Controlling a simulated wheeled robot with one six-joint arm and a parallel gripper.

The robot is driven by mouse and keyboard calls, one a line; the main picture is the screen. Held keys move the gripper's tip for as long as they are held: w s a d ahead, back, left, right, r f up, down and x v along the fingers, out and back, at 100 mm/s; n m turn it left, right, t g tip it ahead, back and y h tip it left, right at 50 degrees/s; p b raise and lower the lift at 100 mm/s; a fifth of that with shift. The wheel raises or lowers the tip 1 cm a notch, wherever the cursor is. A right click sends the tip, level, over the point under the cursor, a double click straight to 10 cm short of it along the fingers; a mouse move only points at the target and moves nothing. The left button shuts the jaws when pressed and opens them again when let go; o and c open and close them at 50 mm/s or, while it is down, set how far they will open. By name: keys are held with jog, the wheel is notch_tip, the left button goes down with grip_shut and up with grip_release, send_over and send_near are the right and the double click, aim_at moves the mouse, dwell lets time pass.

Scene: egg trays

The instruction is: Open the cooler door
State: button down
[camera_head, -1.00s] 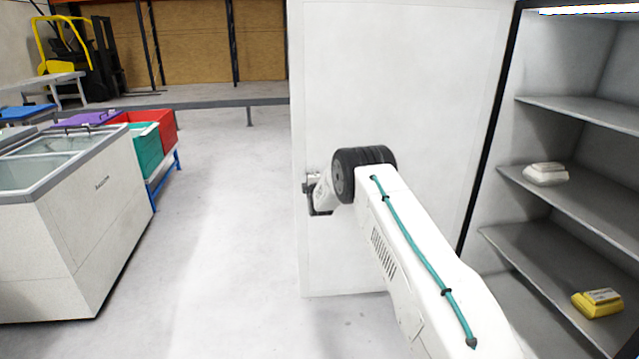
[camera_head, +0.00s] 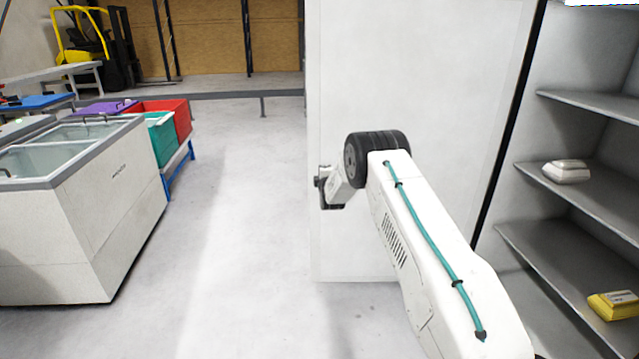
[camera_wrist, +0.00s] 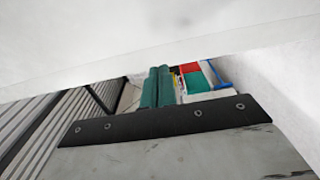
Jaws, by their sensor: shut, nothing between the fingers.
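The cooler door (camera_head: 430,70) is a tall white panel standing swung open in the head view, with the shelved interior exposed to its right. My gripper (camera_wrist: 158,86) shows in the wrist view as two teal fingers lying together, shut and empty. In the head view my wrist is at the left edge of the door, low on the panel, and it hides the fingers. Dark parts show there, and I cannot tell handle from gripper. A blurred white surface, apparently the door, fills the top of the wrist view.
Grey shelves (camera_head: 590,105) hold a white carton (camera_head: 566,171) and a yellow carton (camera_head: 614,305). A white chest freezer (camera_head: 90,225) stands at left, with red (camera_head: 168,112) and teal (camera_head: 162,140) crates behind it. The floor between freezer and door is clear.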

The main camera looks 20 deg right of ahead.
jog(key=s+a+f+m+g+y, duration=0.2)
jog(key=s+a+f+m+g, duration=0.25)
jog(key=s, duration=0.55)
jog(key=s+a+f+m+g+y, duration=0.1)
jog(key=s+a+f+m+g, duration=0.3)
jog(key=s, duration=0.6)
jog(key=s+a+r+m+g, duration=0.2)
jog(key=s+a+r, duration=0.2)
jog(key=s+r, duration=0.7)
jog(key=s+a+r+m+g+y, duration=0.1)
jog(key=s+a+r, duration=0.4)
jog(key=s, duration=1.9)
jog(key=s+a+r+m+g+y, duration=0.1)
jog(key=s+a+r+m+g, duration=0.2)
jog(key=s+r, duration=1.3)
jog(key=shift+s+a+r+g, duration=0.3)
jog(key=shift+s+a+g, duration=0.45)
jog(key=shift+s, duration=0.35)
